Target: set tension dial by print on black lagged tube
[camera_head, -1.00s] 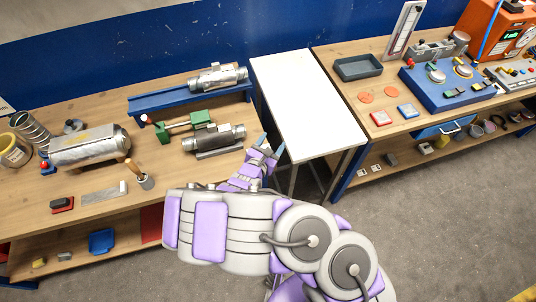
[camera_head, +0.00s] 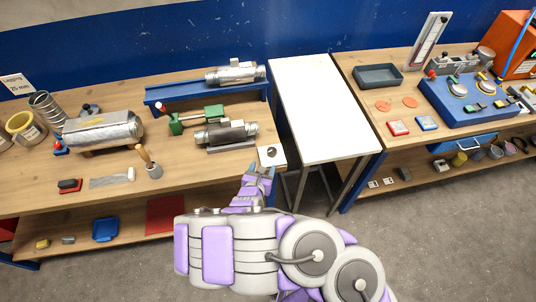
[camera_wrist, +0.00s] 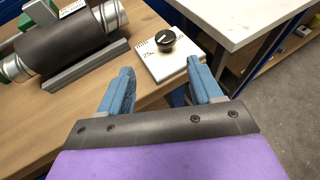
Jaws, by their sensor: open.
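The tension dial is a black knob (camera_wrist: 166,41) with a pale pointer line, on a white plate (camera_wrist: 178,66) with small marks around it. It also shows in the head view (camera_head: 271,152), at the bench's front right corner. The black lagged tube (camera_wrist: 66,44) has silver ends and lies on a grey cradle left of the dial; it also shows in the head view (camera_head: 226,133). A small white label (camera_wrist: 72,8) shows by the tube's top; its print is too small to read. My gripper (camera_wrist: 159,66) is open and empty, just in front of the plate, its fingers apart from the knob.
A white table (camera_head: 315,110) stands right of the bench (camera_head: 190,174). A sign (camera_head: 15,84) reads "Lagging 25 mm". A green clamp (camera_head: 195,118), a blue rail (camera_head: 180,92) and a foil-wrapped tube (camera_head: 105,130) share the bench.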

